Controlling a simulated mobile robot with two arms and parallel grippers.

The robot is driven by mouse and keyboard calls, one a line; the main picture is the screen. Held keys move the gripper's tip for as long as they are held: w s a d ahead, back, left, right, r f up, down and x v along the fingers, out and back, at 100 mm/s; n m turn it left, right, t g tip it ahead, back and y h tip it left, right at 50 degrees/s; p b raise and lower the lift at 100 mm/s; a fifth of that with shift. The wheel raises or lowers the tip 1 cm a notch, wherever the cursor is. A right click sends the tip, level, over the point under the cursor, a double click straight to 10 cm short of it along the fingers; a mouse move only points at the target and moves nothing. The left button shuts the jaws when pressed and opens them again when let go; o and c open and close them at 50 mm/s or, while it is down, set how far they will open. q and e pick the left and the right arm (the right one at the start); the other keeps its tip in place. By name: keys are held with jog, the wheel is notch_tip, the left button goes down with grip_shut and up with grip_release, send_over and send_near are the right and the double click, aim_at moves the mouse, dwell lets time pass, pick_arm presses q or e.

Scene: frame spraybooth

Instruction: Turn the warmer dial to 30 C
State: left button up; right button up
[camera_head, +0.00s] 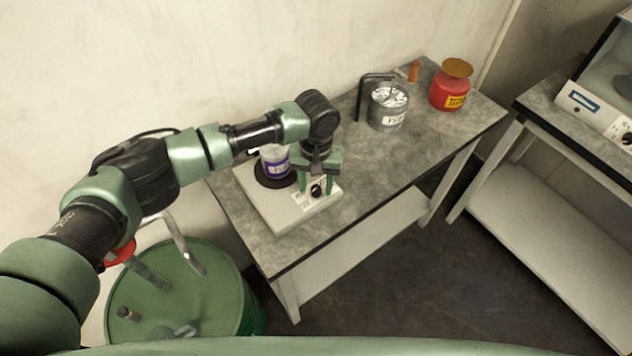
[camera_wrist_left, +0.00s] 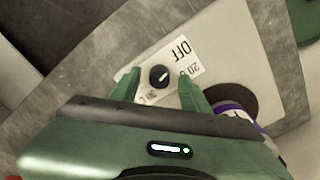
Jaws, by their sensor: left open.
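The white warmer (camera_head: 283,217) sits at the near left end of the grey table. Its black dial (camera_head: 317,190) is on a light label plate on its front right part. In the left wrist view the dial (camera_wrist_left: 159,76) has a pale pointer line, with OFF, 20 and a partly hidden 30 printed around it. I cannot tell for sure which mark the pointer faces. My left gripper (camera_head: 316,188) is above the dial, pointing down. In the left wrist view its open fingers (camera_wrist_left: 157,88) stand on either side of the dial, apart from it. My right gripper is not in view.
A purple-labelled jar (camera_head: 275,163) stands on the warmer's dark round plate (camera_head: 268,179), close to my gripper. A grey can (camera_head: 388,106) and a red can (camera_head: 453,87) stand farther back. A green drum (camera_head: 190,295) is left of the table.

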pick_arm(q)
jog(key=c, duration=0.4)
grip_shut()
jog(key=shift+m+p, duration=0.3)
jog(key=shift+m, duration=0.5)
jog(key=m+p, duration=0.1)
jog(key=m, duration=1.1)
jog(key=shift+m+p, duration=0.3)
jog(key=shift+p, duration=0.05)
jog(key=m, duration=0.8)
jog(key=m+b, duration=0.1)
jog(key=m, duration=0.3)
jog(key=shift+m, duration=0.3)
jog(key=shift+m+b, duration=0.5)
jog(key=shift+m, duration=1.4)
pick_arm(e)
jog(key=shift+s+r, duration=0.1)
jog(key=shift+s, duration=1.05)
pick_arm(q)
jog(key=shift+s, duration=0.1)
